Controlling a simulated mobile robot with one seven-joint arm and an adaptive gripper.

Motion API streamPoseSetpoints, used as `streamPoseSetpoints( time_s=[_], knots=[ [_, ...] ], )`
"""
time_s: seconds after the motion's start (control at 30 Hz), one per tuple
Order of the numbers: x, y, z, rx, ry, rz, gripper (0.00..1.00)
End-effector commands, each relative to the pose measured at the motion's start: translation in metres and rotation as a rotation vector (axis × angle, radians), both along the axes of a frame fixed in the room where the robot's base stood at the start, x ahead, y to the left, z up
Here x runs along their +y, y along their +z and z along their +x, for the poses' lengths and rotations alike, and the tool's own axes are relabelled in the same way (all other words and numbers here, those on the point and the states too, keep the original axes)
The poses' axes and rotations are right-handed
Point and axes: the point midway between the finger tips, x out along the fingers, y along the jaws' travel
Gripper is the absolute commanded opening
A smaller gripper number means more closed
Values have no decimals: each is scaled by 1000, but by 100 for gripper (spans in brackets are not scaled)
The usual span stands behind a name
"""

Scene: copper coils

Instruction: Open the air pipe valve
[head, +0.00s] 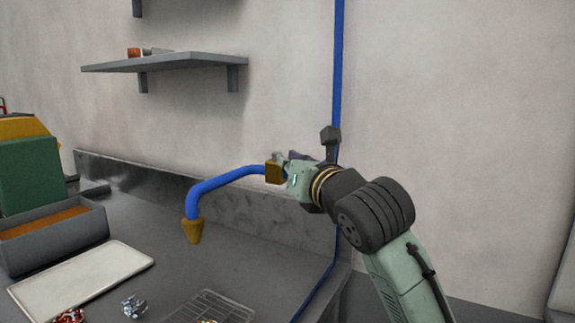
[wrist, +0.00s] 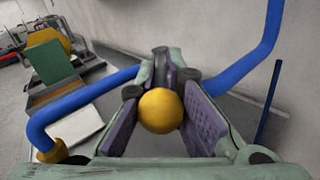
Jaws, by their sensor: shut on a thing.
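The blue air pipe (head: 225,178) bends over the counter and ends in a brass cone nozzle (head: 193,231) pointing down. A brass valve part (head: 273,172) sits on the pipe just left of my gripper (head: 289,168). In the wrist view, a round yellow valve knob (wrist: 160,111) lies between my two purple-padded fingers, and my gripper is shut on it. The blue pipe (wrist: 85,98) passes behind the fingers, and the brass nozzle (wrist: 52,153) shows at lower left. The rest of the valve is hidden by my gripper.
A grey metal counter (head: 150,205) with a raised back edge stands against the wall. On it are a white tray (head: 85,280), a grey bin (head: 52,240), a wire rack (head: 210,308) and a green machine (head: 30,175). A shelf (head: 165,63) hangs above.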

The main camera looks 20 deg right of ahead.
Motion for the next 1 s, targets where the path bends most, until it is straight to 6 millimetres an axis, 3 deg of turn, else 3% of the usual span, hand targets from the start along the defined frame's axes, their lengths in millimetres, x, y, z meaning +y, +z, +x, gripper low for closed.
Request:
streamPoseSetpoints(
  time_s=[0.73,0.77,1.0],
  knots=[
    [-5,-2,-1,6,34,3,0],
    [-5,-2,-1,6,34,2,10],
    [-4,-1,-1,4,35,2,26]
  ],
)
